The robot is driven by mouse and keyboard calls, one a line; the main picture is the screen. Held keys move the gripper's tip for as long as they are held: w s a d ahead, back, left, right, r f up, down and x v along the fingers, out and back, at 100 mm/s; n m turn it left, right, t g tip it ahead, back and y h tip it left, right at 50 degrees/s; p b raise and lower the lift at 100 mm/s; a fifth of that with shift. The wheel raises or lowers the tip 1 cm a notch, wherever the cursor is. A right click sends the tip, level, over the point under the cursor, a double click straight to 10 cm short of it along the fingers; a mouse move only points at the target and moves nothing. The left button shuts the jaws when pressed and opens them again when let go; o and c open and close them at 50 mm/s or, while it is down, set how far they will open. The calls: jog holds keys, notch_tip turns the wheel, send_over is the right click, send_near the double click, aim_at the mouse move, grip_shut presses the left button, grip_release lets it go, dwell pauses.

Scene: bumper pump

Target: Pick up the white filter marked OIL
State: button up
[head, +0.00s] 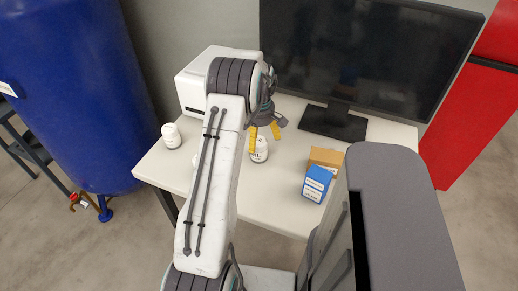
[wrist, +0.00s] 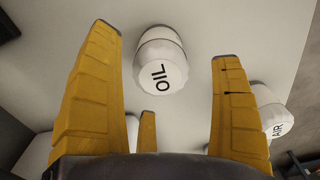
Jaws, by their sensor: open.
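The white filter marked OIL (wrist: 160,62) stands out in the wrist view, beyond and between the yellow fingers of my gripper (wrist: 166,44). My gripper is open, and nothing is held in it. In the head view my gripper (head: 264,136) hangs over the table beside a white filter (head: 259,154), partly hidden by a finger. This looks like the OIL one, but its label is too small to read there. A second white filter, marked AIR (wrist: 274,114), is to the right in the wrist view, partly behind a finger.
The white table (head: 218,192) carries a monitor (head: 365,55), a white box-shaped device (head: 200,72), a blue box (head: 317,184) and a brown box (head: 328,158). Another white filter (head: 171,136) stands near the left edge. A blue tank (head: 75,90) is left of the table.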

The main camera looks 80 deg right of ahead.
jog(key=shift+w+f, duration=0.15)
jog(key=shift+f, duration=2.2)
jog(key=c, duration=1.4)
